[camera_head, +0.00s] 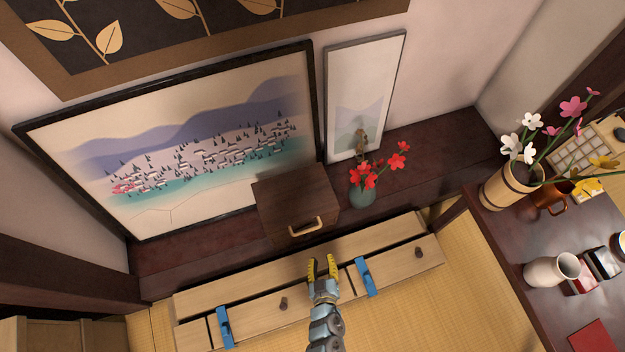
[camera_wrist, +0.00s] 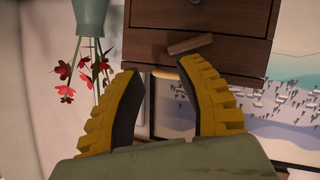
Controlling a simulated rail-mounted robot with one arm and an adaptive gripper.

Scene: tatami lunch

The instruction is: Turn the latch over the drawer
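A small dark wooden box (camera_head: 283,203) stands on the dark ledge, with a pale curved handle (camera_head: 307,227) at its front edge. In the wrist view the box (camera_wrist: 235,18) appears upside down. A short brown bar (camera_wrist: 190,44), which looks like the latch, lies slightly tilted across the box front near a seam. A small knob (camera_wrist: 194,2) is on the drawer front at the top edge of that view. My gripper (camera_head: 322,266) is open and empty, in front of the box and apart from the bar. Its fingers (camera_wrist: 160,72) hide part of the box front.
A teal vase with red flowers (camera_head: 362,194) stands close beside the box. Framed pictures (camera_head: 200,140) lean behind it. A low pale cabinet (camera_head: 255,312) with dark knobs and blue pieces (camera_head: 364,277) lies below my gripper. A dark table (camera_head: 505,225) with crockery is at the right.

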